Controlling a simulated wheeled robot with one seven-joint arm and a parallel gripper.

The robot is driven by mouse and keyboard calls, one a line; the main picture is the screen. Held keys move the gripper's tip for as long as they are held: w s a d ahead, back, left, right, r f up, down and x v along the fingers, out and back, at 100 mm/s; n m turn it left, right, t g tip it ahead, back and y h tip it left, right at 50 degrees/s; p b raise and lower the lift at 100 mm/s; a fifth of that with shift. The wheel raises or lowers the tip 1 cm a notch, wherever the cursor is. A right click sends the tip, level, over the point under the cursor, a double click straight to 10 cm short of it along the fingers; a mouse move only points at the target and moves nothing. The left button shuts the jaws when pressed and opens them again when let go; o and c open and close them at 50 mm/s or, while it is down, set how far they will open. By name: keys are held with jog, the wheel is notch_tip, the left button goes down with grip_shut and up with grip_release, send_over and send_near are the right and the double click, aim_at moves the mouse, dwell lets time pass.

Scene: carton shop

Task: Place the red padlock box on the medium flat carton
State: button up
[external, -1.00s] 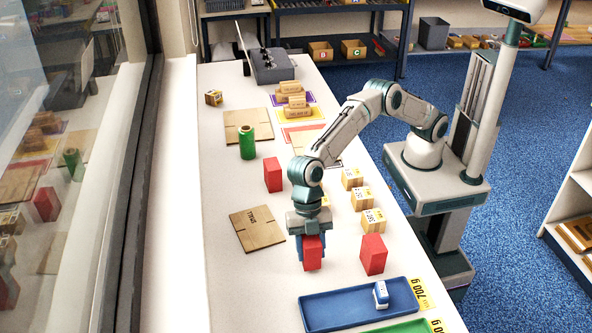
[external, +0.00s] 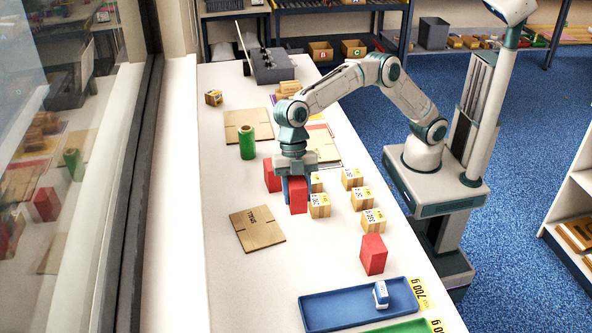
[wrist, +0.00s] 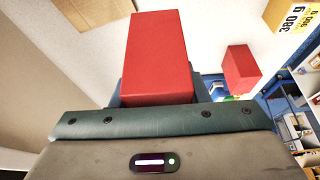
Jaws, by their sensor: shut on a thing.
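My gripper (external: 296,190) is shut on a red box (external: 298,197) and holds it upright over the table, close to another red box (external: 272,175). The held box (wrist: 158,55) fills the middle of the wrist view; no padlock mark is readable on it. A third red box (external: 373,254) stands nearer the table's front right. A flat carton (external: 240,122) lies farther back, behind the green roll; its size label is not readable. The flat carton marked SMALL (external: 257,229) lies in front of my gripper, to the left.
A green roll (external: 247,142) stands at the far flat carton's near edge. Several small labelled cartons (external: 352,178) stand right of my gripper. A blue tray (external: 340,305) lies at the near end. The table around the SMALL carton is mostly clear.

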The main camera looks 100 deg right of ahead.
jog(key=s+d+r+p, duration=0.1)
jog(key=s+d+p, duration=0.15)
jog(key=d, duration=1.35)
jog(key=s+d+p, duration=0.1)
jog(key=d+p, duration=0.3)
jog(key=d, duration=1.1)
jog(key=s+d+p, duration=0.5)
jog(key=s+d, duration=1.3)
jog(key=s, duration=0.1)
jog(key=p, duration=0.2)
send_over(314, 146)
notch_tip(314, 146, down, 7)
jog(key=shift+a+r, duration=0.1)
jog(key=shift+r, duration=0.1)
jog(key=shift+f+p, duration=0.35)
jog(key=shift+f, duration=1.65)
